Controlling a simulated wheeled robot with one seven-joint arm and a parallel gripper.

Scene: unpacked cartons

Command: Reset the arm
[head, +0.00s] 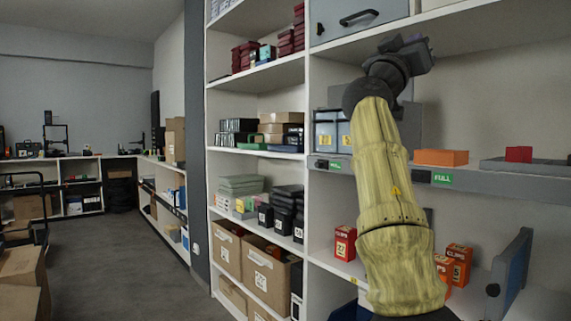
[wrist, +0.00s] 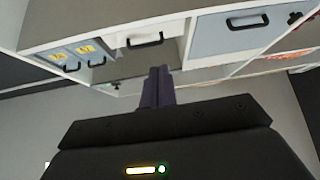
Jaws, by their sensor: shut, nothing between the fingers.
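My arm rises in front of the shelving in the head view, with my gripper (head: 405,45) at its top end near the upper shelf. In the wrist view my gripper (wrist: 157,73) shows as two dark fingers pressed together, with nothing between them. It points toward the cabinet with drawers and appears apart from it. The fingertips are small and partly hidden by my arm's end in the head view.
The shelf unit (head: 307,200) stands close to my arm. An orange box (head: 441,157) and a grey tray (head: 530,167) holding a red block (head: 518,154) lie on the middle shelf. Red boxes (head: 345,243) stand lower. A grey drawer (wrist: 232,32) hangs above. The aisle floor (head: 125,255) at left is clear.

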